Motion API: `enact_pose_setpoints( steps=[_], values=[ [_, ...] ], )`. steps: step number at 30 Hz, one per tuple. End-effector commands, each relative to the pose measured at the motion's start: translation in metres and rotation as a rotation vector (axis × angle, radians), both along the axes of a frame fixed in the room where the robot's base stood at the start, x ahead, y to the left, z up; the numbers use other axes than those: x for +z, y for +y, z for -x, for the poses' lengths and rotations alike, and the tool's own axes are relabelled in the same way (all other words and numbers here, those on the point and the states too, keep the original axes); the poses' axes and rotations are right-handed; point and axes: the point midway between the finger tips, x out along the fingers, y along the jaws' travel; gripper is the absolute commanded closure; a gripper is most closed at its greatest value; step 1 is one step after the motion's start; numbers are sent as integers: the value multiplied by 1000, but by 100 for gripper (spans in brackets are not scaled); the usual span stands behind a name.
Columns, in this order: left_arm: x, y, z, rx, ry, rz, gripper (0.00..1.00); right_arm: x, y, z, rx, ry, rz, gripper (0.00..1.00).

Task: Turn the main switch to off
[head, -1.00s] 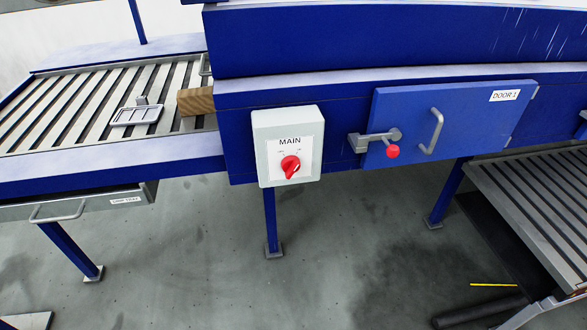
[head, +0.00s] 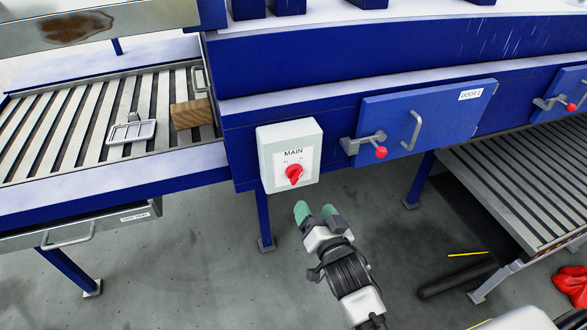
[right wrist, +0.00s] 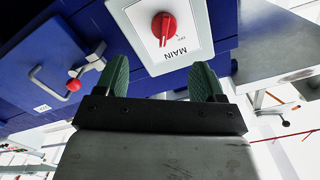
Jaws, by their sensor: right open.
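The main switch is a red rotary knob (head: 294,174) on a light grey box (head: 268,158) labelled MAIN, fixed to the front of the blue machine. In the head view, the knob's handle points up and to the right. My right gripper (head: 316,210) is below the box, slightly right of the knob, apart from it. In the right wrist view, the red knob (right wrist: 164,28) shows upside down beyond the two green fingertips (right wrist: 160,78). The fingers are spread with nothing between them. My left gripper is not in view.
The blue door labelled DOOR 1 (head: 440,117), with a red-knobbed latch (head: 364,146) and a grey handle, is right of the box. A slatted bed (head: 60,120) with a wooden block (head: 192,114) is at left.

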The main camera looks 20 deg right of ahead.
Motion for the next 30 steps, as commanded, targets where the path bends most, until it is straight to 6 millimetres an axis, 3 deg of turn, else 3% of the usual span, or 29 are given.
enact_pose_setpoints(
  steps=[3, 7, 21, 30],
  values=[
    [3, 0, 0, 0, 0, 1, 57, 19, -2, -2, -6, -34, -16, 31],
    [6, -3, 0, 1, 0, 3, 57, 20, -1, -15, -7, -37, -16, 31],
    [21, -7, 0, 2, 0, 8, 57, 19, 2, -94, -5, -35, -15, 31],
    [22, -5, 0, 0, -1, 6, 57, 17, 2, -108, -6, -33, -17, 31]
  ],
)
